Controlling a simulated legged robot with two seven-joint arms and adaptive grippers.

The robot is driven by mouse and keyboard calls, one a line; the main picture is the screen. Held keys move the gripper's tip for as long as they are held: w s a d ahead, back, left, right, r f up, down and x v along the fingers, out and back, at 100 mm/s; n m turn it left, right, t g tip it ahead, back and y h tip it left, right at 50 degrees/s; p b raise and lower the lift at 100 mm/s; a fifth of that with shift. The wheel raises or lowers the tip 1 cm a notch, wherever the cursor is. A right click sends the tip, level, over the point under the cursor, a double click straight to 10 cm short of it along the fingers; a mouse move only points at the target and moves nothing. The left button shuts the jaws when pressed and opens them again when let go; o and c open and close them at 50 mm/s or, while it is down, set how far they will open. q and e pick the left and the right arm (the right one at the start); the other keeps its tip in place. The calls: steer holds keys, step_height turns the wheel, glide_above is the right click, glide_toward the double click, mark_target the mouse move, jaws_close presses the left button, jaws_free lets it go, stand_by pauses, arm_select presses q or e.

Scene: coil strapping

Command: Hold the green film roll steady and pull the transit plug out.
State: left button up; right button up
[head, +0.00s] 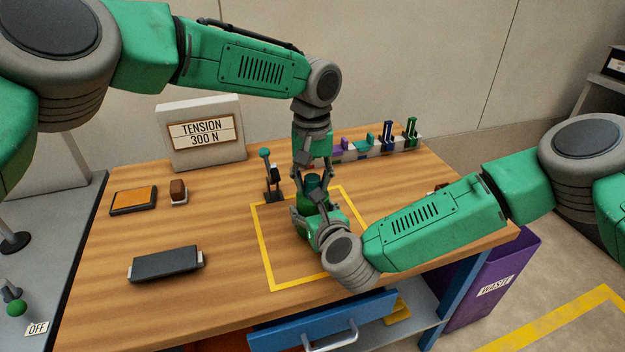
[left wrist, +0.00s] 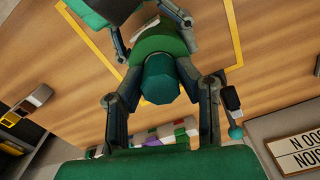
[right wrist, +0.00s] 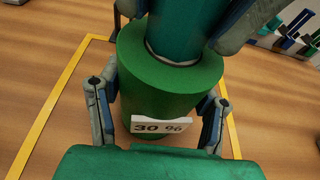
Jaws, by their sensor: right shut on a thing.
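The green film roll (head: 318,207) stands upright inside the yellow square on the table. It fills the right wrist view (right wrist: 165,85), with a "30 %" label on its side. The teal transit plug (right wrist: 180,35) sits in the roll's top; it also shows in the left wrist view (left wrist: 160,80). My right gripper (right wrist: 155,98) is shut on the roll, one finger on each side. My left gripper (left wrist: 160,90) is above the roll, pointing down, open, with its fingers on both sides of the plug. Whether they touch the plug is unclear.
A dark small post (head: 269,175) stands close left of my left gripper. A row of coloured blocks (head: 375,147) lies behind. A dark grey block (head: 166,264) lies front left, with clear wood around it.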

arm_select(q)
jaws_close()
steer(key=shift+o, duration=0.3)
jaws_free()
jaws_close()
steer(key=shift+r, duration=0.65)
